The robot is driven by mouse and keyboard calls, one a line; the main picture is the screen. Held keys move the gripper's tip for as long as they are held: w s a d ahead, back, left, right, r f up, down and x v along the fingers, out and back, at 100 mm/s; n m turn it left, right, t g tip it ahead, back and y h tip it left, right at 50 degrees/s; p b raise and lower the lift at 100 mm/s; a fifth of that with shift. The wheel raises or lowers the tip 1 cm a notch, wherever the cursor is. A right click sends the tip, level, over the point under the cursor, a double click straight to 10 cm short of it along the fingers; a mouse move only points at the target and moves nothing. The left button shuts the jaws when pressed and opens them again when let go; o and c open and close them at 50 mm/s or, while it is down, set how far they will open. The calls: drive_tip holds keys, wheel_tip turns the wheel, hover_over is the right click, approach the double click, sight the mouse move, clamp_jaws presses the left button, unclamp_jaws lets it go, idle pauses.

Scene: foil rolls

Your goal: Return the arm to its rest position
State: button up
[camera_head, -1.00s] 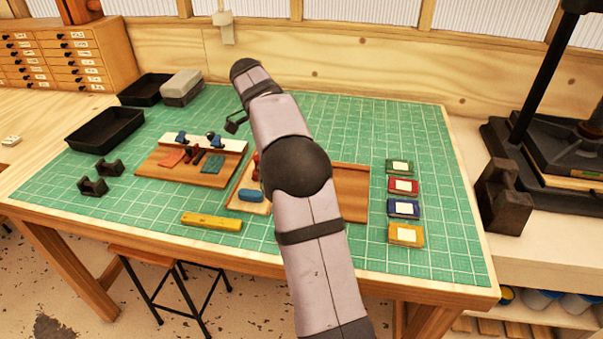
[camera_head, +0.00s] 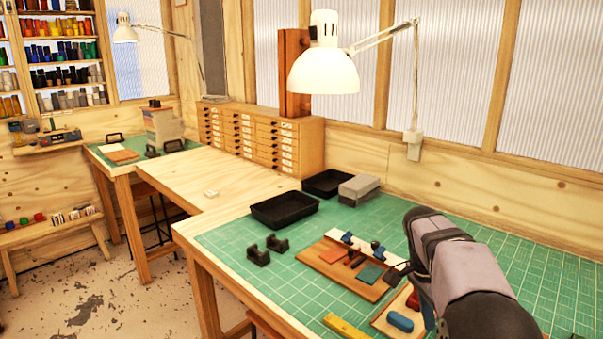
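My arm fills the lower right of the head view, its grey links and black joints reaching over the green cutting mat (camera_head: 300,290). My gripper (camera_head: 398,268) is mostly hidden behind the arm; only a small dark part shows beside the links, near the right end of a wooden board (camera_head: 338,277). I cannot tell if its fingers are open or shut, and I see nothing held. The board bears an orange-red piece, a teal piece, a pale strip and small blue and red parts.
A black tray (camera_head: 285,212), another black tray (camera_head: 326,184) and a grey block (camera_head: 358,190) stand behind the board. Dark holders (camera_head: 258,255) sit to its left. A white lamp (camera_head: 324,68) hangs above.

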drive_tip(key=s+a+f+n+y, duration=0.1)
drive_tip(key=s+a+f+n, duration=0.4)
drive_tip(key=s, duration=0.5)
drive_tip(key=s+a+f+n+t+y, duration=0.1)
drive_tip(key=s+a+f+n+y, duration=0.1)
drive_tip(key=s+a+f+n, duration=0.4)
drive_tip(key=s+a+n, duration=0.4)
drive_tip(key=n, duration=0.1)
drive_tip(key=shift+s+f+p, duration=0.15)
drive_tip(key=shift+p, duration=0.15)
